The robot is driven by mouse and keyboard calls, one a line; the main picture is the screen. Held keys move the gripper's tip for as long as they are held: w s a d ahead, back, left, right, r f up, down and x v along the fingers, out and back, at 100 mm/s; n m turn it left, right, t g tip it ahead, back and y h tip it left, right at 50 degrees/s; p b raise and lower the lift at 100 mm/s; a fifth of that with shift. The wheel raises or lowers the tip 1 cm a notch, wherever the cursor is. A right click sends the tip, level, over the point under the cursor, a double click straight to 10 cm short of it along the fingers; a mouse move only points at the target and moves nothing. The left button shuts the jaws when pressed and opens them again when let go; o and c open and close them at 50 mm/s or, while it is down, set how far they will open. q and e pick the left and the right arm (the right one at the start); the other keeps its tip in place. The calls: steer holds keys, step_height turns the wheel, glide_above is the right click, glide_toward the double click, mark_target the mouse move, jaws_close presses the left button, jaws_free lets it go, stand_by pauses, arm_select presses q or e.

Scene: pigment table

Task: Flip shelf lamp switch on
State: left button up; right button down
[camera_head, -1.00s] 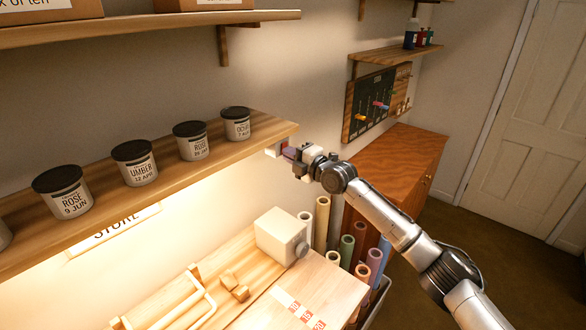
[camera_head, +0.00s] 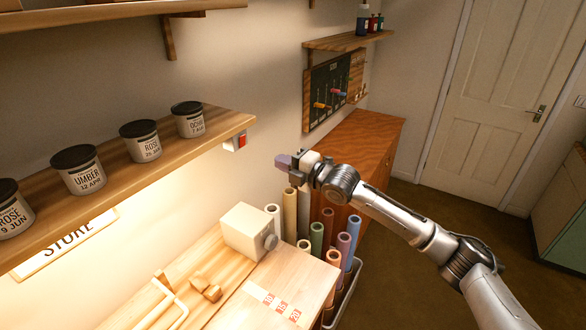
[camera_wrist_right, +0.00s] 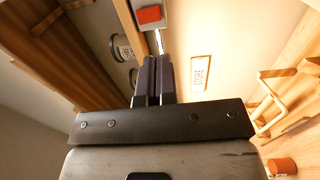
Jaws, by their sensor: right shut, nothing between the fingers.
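The shelf lamp switch (camera_head: 241,141) is a small white box with a red rocker on the right end of the jar shelf (camera_head: 215,139). The area beneath the shelf is brightly lit. My right gripper (camera_head: 281,162) is shut and empty, to the right of the switch and apart from it. In the right wrist view the dark fingers (camera_wrist_right: 153,75) are together, and the red rocker (camera_wrist_right: 149,15) shows beyond their tips. My left gripper is not in view.
Several lidded jars (camera_head: 140,140) stand on the shelf. Below are a cream box (camera_head: 245,229), a workbench and a bin of coloured rolls (camera_head: 316,240). A wooden cabinet (camera_head: 365,140) stands behind my right arm. Open air lies between gripper and switch.

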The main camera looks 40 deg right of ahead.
steer(key=v, duration=0.2)
steer(key=shift+s, duration=0.4)
stand_by(0.5)
